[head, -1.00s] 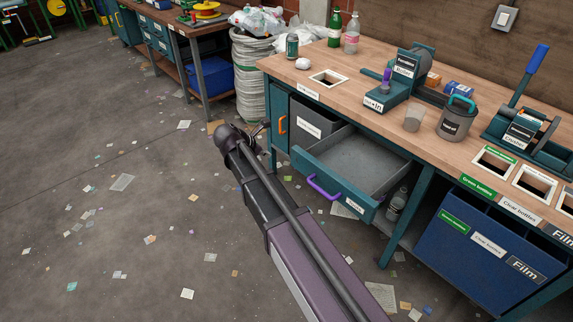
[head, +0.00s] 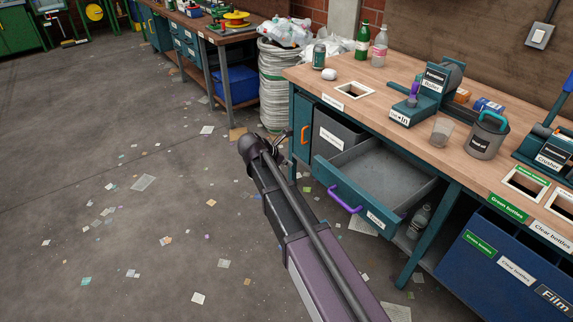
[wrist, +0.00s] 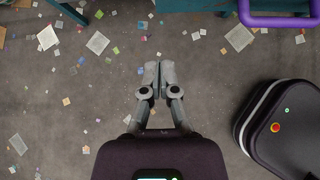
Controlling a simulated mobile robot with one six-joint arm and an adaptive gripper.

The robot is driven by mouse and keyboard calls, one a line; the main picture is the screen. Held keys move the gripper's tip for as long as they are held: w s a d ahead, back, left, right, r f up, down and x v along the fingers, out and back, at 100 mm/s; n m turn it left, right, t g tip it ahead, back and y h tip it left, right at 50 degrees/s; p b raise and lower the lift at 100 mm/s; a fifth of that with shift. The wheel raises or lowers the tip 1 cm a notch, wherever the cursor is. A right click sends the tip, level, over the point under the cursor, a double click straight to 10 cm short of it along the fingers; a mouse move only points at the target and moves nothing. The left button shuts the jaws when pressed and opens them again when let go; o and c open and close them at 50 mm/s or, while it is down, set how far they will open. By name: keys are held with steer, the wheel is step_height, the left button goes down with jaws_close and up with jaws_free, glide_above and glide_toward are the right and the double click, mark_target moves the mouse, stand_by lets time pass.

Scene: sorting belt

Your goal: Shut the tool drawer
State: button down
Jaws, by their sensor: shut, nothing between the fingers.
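The tool drawer (head: 383,172) stands pulled out from under the wooden workbench, and its grey inside looks empty. Its teal front carries a purple handle (head: 345,197) and a label. In the wrist view the purple handle (wrist: 280,20) shows at the top right corner. My gripper (wrist: 152,68) is shut and empty, pointing down over the floor, with its fingertips together. It is apart from the handle, to the left of it in both views. In the head view my gripper (head: 283,142) is small and partly hidden behind my arm.
The workbench (head: 400,85) holds bottles, a cup, a lidded pot and machines. An orange-handled cabinet door (head: 303,133) and a grey bin (head: 338,135) are left of the drawer. A blue sorting bin (head: 490,260) stands right. Open floor with paper scraps lies left.

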mark_target(313, 167)
steer(key=b+x, duration=0.1)
steer(key=x, duration=0.2)
steer(key=b+x, duration=0.2)
steer(key=x, duration=0.1)
steer(key=d+r+b+x, duration=0.1)
steer(key=b+x, duration=0.1)
steer(key=x, duration=0.1)
steer(key=shift+w+d+f, duration=0.15)
steer(key=shift+w+f, duration=0.05)
steer(key=shift+w, duration=0.3)
steer(key=shift+w+d, duration=0.5)
steer(key=shift+d, duration=0.25)
steer(key=shift+w, duration=0.15)
